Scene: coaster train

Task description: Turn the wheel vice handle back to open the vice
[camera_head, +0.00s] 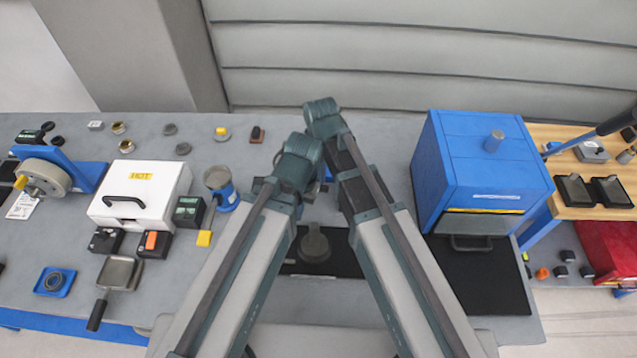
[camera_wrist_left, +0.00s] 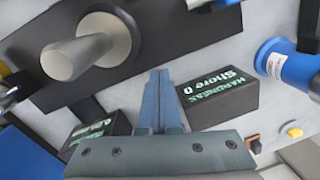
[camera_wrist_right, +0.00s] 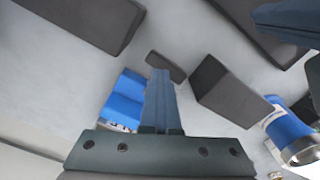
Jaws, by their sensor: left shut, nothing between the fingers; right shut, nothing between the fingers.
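At the far left in the head view, a grey wheel (camera_head: 44,178) with a yellow knob sits against a blue bracket (camera_head: 85,172); I cannot tell whether this is the vice. Small blue blocks (camera_wrist_right: 122,100) show in the right wrist view, partly hidden by the fingers; no handle can be made out on them. My left gripper (camera_wrist_left: 160,75) is shut and empty beside a black box marked Hardness Shore D (camera_wrist_left: 218,95). My right gripper (camera_wrist_right: 158,75) is shut and empty over the bench, by the blue blocks. My arms hide much of the bench's middle in the head view.
A dark plate with a grey cylinder (camera_head: 313,245) lies between my arms. A white box marked HOT (camera_head: 138,192) and a blue cup-like device (camera_head: 222,190) stand to the left. A large blue cabinet (camera_head: 480,165) stands right.

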